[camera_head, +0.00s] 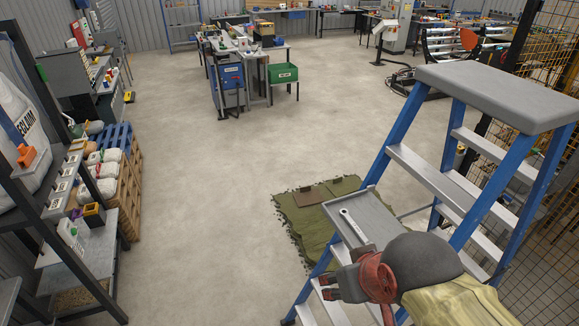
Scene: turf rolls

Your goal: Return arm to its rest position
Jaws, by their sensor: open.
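My gripper (326,287) is in the lower middle of the head view, with its dark fingers pointing left. It is open, and I see nothing between the fingers. My arm reaches in from the lower right corner, with a red wrist part, a dark rounded link and a yellowish cover. The gripper shows in front of the lower part of a blue stepladder (397,130). I cannot tell how far apart they are. My arm hides part of the ladder's lower steps.
The stepladder has a grey top (500,95) and a tray with a wrench-like tool (353,226). A green mat (302,226) lies on the floor behind. Shelving (60,215) and stacked pallets (128,185) stand left. Yellow mesh fencing (553,215) is right. The middle floor is clear.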

